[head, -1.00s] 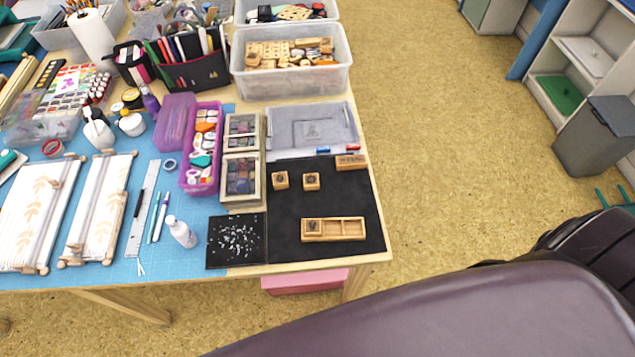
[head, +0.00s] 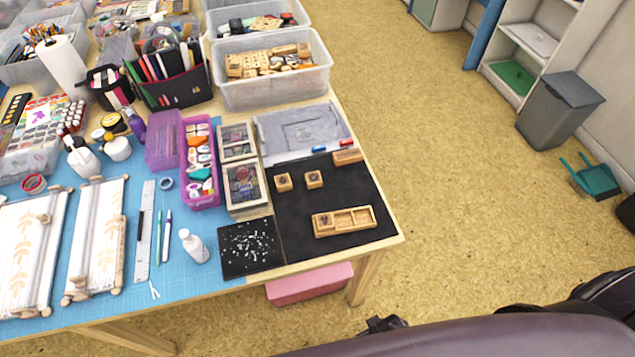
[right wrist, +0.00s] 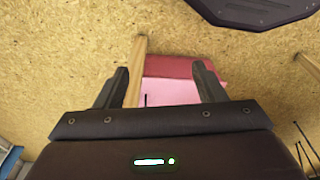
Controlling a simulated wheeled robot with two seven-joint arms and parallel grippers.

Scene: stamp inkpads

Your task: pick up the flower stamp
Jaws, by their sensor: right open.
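Two small square wooden stamps, a left one (head: 283,182) and a right one (head: 314,179), stand apart on the black mat (head: 290,245). A longer wooden stamp (head: 347,156) lies at the mat's back right. A wooden tray (head: 370,216) with three compartments sits near the front, with a stamp (head: 325,220) in its left compartment. The pictures on top are too small to tell which is the flower. My right gripper (right wrist: 160,76) is open and empty in the right wrist view, above the floor by the table leg, away from the stamps. My left gripper is not in view.
A pink box (head: 310,285) lies on the floor under the table edge; it also shows in the right wrist view (right wrist: 180,68) beyond my fingers, beside a table leg (right wrist: 135,70).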

